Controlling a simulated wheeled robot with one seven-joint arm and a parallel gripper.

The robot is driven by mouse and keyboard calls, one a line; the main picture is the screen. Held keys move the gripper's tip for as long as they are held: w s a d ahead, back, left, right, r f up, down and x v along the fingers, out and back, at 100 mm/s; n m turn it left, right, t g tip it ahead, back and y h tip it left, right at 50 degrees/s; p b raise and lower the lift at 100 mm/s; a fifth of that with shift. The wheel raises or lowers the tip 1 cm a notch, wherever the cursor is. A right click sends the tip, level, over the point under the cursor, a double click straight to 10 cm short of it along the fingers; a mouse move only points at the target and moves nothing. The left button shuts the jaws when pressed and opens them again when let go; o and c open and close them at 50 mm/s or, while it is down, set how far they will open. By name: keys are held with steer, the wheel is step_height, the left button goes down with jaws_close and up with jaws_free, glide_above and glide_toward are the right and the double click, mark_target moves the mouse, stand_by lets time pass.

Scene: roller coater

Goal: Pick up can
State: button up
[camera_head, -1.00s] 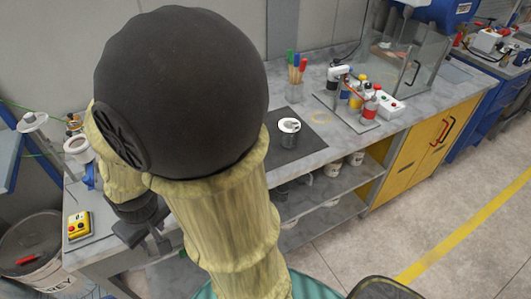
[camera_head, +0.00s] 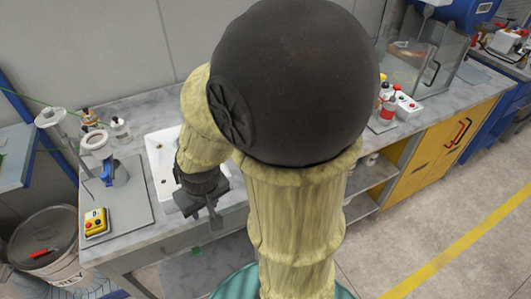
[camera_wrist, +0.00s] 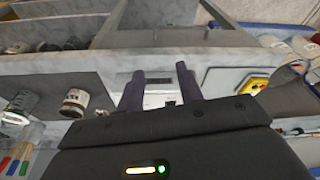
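In the wrist view, a pale can (camera_wrist: 74,103) with a dark lower part stands on a dark mat at the left. Another pale can-like container (camera_wrist: 17,104) stands farther left; I cannot tell which is the task's can. In the head view, my arm hides the mat and can. My gripper (camera_wrist: 160,72) has its two dark fingers apart with nothing held between them. In the head view, my gripper (camera_head: 208,212) hangs near the front edge of the bench, in front of the white sink, clear of the cans.
The white sink (camera_head: 160,150) is set in the grey bench. A yellow button box (camera_head: 96,222) and a stand are on the left. A red-topped bottle (camera_head: 389,103) stands at the right. Brushes (camera_wrist: 14,166) show at the wrist view's lower left. Shelves hold more cans (camera_wrist: 18,48).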

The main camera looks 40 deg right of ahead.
steer(key=shift+o, duration=0.4)
steer(key=o, duration=0.4)
steer(key=shift+c, duration=0.2)
steer(key=o, duration=0.4)
steer(key=shift+d+f+m, duration=0.15)
steer(key=shift+d+m, duration=0.1)
steer(key=shift+m, duration=0.05)
steer(key=shift+o, duration=0.3)
steer(key=d+f+m+g+y+b, duration=0.1)
steer(key=d+f+m+y, duration=0.2)
steer(key=d+m, duration=0.3)
steer(key=f+m, duration=0.1)
steer(key=m, duration=0.3)
steer(key=shift+s+d+f+m+g, duration=0.2)
steer(key=shift+s+d+m+g, duration=0.1)
steer(key=shift+s+g, duration=0.1)
steer(key=d+m+t+b, duration=0.2)
steer(key=d+m+t, duration=1)
steer(key=d+m, duration=1)
steer(key=d, duration=0.2)
steer(key=shift+w+d, duration=0.15)
steer(key=shift+d, duration=0.25)
steer(key=shift+f, duration=0.1)
